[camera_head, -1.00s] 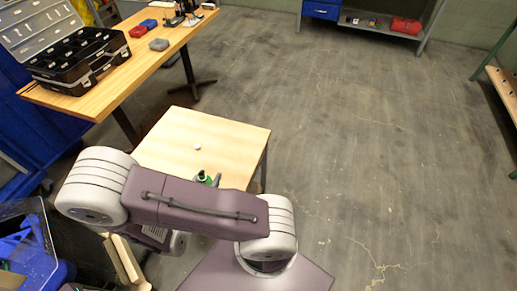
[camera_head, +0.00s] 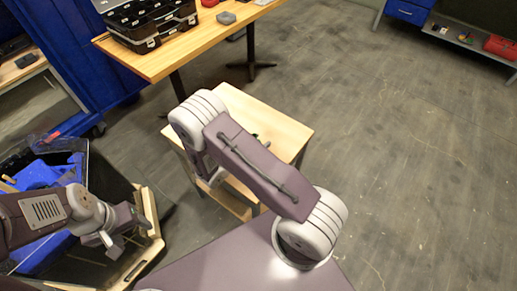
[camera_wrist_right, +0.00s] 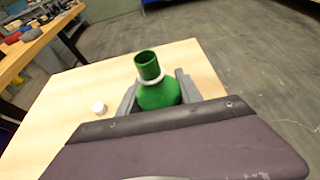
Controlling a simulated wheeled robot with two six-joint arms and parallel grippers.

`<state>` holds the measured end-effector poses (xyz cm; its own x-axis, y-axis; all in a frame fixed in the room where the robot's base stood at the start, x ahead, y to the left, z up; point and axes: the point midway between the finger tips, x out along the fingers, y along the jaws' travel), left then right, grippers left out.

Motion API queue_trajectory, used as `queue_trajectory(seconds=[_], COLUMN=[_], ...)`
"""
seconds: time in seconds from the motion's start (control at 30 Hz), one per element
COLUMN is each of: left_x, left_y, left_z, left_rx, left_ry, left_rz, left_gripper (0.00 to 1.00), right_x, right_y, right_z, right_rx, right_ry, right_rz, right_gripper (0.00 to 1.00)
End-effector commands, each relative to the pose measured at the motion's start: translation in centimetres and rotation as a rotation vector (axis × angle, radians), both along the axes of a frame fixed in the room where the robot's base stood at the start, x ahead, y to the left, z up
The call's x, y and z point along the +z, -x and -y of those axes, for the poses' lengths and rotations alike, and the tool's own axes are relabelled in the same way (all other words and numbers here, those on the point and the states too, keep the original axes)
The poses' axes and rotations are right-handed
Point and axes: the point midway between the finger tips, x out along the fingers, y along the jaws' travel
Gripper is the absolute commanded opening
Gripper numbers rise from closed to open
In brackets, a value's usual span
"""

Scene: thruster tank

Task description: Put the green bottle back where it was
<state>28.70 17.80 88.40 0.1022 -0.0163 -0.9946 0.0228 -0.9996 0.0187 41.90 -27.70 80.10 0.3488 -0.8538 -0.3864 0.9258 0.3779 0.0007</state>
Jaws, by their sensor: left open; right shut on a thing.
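The green bottle (camera_wrist_right: 158,94) has an open neck and stands upright in the right wrist view, over the small wooden table (camera_wrist_right: 63,120). My right gripper (camera_wrist_right: 156,90) is shut on it, one finger on each side. Whether its base touches the table is hidden. My left gripper (camera_head: 112,243) is open at lower left, beside a dark bin.
A blue container (camera_head: 40,175) sits in the dark bin at left, with a pale wooden frame (camera_head: 150,215) beside it. A workbench (camera_head: 170,62) with an open black case (camera_head: 150,25) stands behind. The floor at right is clear.

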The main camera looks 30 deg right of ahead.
Motion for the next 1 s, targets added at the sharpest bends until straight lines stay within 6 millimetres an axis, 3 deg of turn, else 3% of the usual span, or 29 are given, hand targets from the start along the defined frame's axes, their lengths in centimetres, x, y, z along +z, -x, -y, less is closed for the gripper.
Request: queue_trajectory(seconds=[0.17,0.4,0.77,0.8,0.87,1.0], left_x=[-0.1,-0.6,-0.9,-0.9,-0.8,-0.8], left_y=[0.0,0.0,0.0,0.0,0.0,0.0], left_z=[0.0,0.0,0.0,0.0,0.0,0.0], left_rx=[0.000,0.000,0.000,0.000,0.000,0.000], left_ry=[0.000,0.000,0.000,0.000,0.000,0.000], left_rz=[0.000,0.000,0.000,0.000,0.000,0.000], left_gripper=[0.64,0.64,0.64,0.64,0.64,0.64], right_x=[-0.5,-4.2,-4.7,-4.7,-4.6,-4.6], right_y=[-0.6,-0.5,-0.5,-0.5,-0.5,-0.5], right_z=[0.1,0.1,0.0,0.0,0.0,0.1], right_rx=[0.001,0.001,0.001,0.001,0.001,0.000], right_ry=[0.001,0.001,0.000,0.000,0.000,0.000], right_rz=[-0.002,-0.002,0.000,0.000,0.000,-0.001], right_gripper=[0.00,0.00,0.00,0.45,0.61,0.64])
